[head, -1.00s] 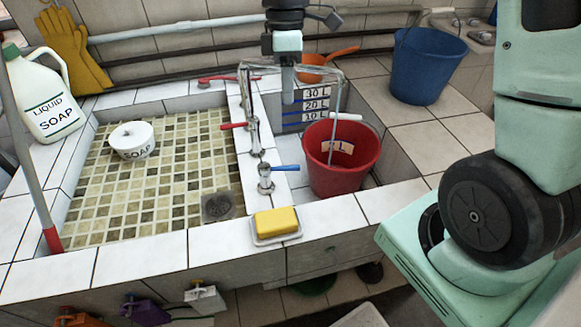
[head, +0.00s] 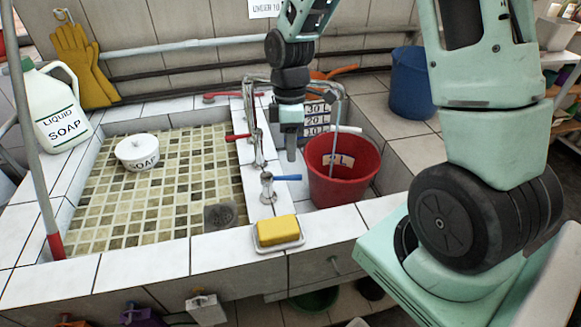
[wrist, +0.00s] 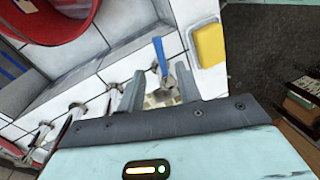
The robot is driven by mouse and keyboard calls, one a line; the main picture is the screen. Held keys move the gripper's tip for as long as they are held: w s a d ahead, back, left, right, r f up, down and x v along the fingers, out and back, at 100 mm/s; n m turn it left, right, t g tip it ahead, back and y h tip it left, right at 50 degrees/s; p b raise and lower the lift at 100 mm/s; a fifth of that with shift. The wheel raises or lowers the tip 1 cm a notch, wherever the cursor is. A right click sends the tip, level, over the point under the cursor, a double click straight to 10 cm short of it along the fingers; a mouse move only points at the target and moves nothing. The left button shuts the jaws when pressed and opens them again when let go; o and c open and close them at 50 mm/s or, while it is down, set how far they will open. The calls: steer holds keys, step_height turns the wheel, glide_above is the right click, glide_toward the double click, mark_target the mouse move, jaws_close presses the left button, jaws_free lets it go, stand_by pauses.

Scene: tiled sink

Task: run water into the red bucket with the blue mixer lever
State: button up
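The blue mixer lever (head: 288,178) sits on a chrome tap (head: 267,188) on the tiled divider and points right in the head view. The red bucket (head: 335,188) stands right of it, in the small basin. A thin pale line runs from the chrome spout (head: 310,81) down into the bucket; I cannot tell if it is water or pipe. My gripper (head: 291,148) points down above and behind the lever, apart from it. In the wrist view, my gripper (wrist: 158,82) is open and empty, with the lever (wrist: 160,54) showing between and beyond the fingers.
Taps with red levers (head: 238,137) line the divider behind. A yellow sponge (head: 276,230) lies on a white dish in front. A soap pot (head: 137,151) stands in the tiled sink at left. A blue bucket (head: 411,88) stands at the back right.

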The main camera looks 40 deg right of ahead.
mark_target(282, 178)
steer(key=f, duration=0.4)
steer(key=s+f, duration=0.1)
steer(key=f, duration=0.1)
steer(key=shift+a+f, duration=0.1)
steer(key=shift+a, duration=0.2)
jaws_close()
